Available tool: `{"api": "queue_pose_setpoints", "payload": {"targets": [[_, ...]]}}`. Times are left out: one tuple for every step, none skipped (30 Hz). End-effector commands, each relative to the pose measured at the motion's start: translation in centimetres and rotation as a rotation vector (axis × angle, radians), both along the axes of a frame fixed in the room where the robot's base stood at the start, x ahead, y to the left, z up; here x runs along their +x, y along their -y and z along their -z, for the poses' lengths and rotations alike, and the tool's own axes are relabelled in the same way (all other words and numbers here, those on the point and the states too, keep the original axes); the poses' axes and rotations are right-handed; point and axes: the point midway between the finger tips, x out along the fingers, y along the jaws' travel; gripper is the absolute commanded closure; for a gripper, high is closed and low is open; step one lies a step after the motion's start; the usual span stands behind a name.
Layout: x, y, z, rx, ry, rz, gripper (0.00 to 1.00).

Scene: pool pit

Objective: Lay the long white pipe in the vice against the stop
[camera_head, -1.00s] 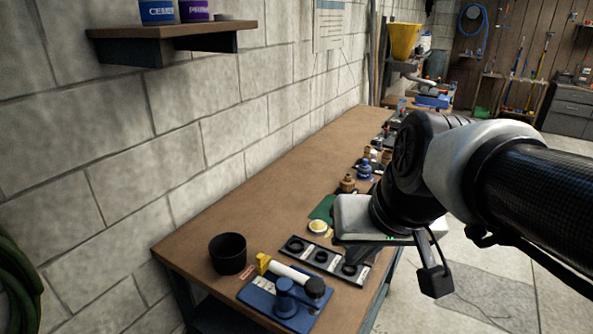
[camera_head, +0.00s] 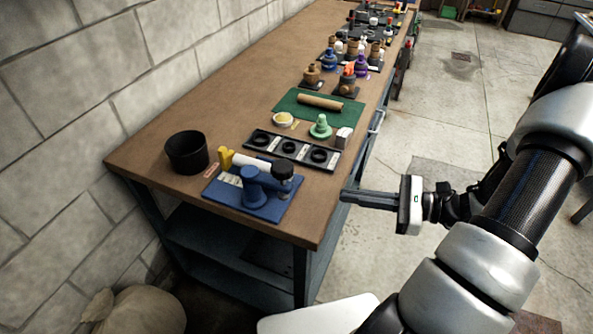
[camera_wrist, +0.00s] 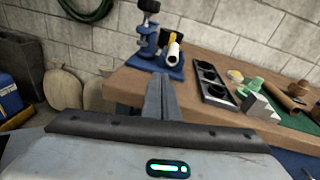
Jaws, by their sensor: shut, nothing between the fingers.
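The long white pipe (camera_head: 248,162) lies in the blue vice (camera_head: 255,192) at the near end of the workbench. Its left end is at the yellow stop (camera_head: 225,156); I cannot tell whether they touch. The vice's black knob (camera_head: 283,169) hides the pipe's other end. In the wrist view the white pipe (camera_wrist: 173,54) shows end-on, with the yellow stop (camera_wrist: 175,38) behind it. My gripper (camera_head: 343,197) is shut and empty, just off the bench's right edge, apart from the vice and pipe.
A black cup (camera_head: 187,153) stands left of the vice. A black three-ring tray (camera_head: 290,150), a mint-green fitting (camera_head: 320,127) and a white block (camera_head: 343,138) are behind it. A green mat (camera_head: 300,110) holds a tan tube (camera_head: 320,102). Floor right of the bench (camera_head: 450,140) is open.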

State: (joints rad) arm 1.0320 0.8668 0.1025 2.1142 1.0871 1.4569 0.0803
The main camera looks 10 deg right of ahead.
Motion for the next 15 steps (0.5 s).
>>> {"api": "queue_pose_setpoints", "payload": {"targets": [[-0.1,0.9,0.7,0.062,-0.011,0.051,1.0],[-0.1,1.2,0.9,0.091,-0.014,0.074,1.0],[-0.1,1.6,1.0,0.118,-0.018,0.095,1.0],[-0.2,1.8,1.1,0.134,-0.02,0.108,1.0],[-0.1,1.9,1.1,0.145,-0.021,0.118,1.0],[-0.1,2.0,1.2,0.155,-0.021,0.126,1.0],[0.0,1.9,1.2,0.159,-0.022,0.128,1.0],[0.1,1.8,1.2,0.161,-0.022,0.129,1.0],[0.3,1.5,1.1,0.161,-0.021,0.127,1.0],[0.5,1.2,1.1,0.16,-0.022,0.126,1.0],[0.8,0.8,1.1,0.159,-0.022,0.125,1.0],[1.1,0.2,1.1,0.159,-0.022,0.124,1.0],[1.4,-0.2,1.1,0.159,-0.023,0.123,1.0],[1.8,-0.7,1.1,0.159,-0.022,0.124,1.0],[2.3,-1.4,1.2,0.157,-0.021,0.122,1.0]]}}
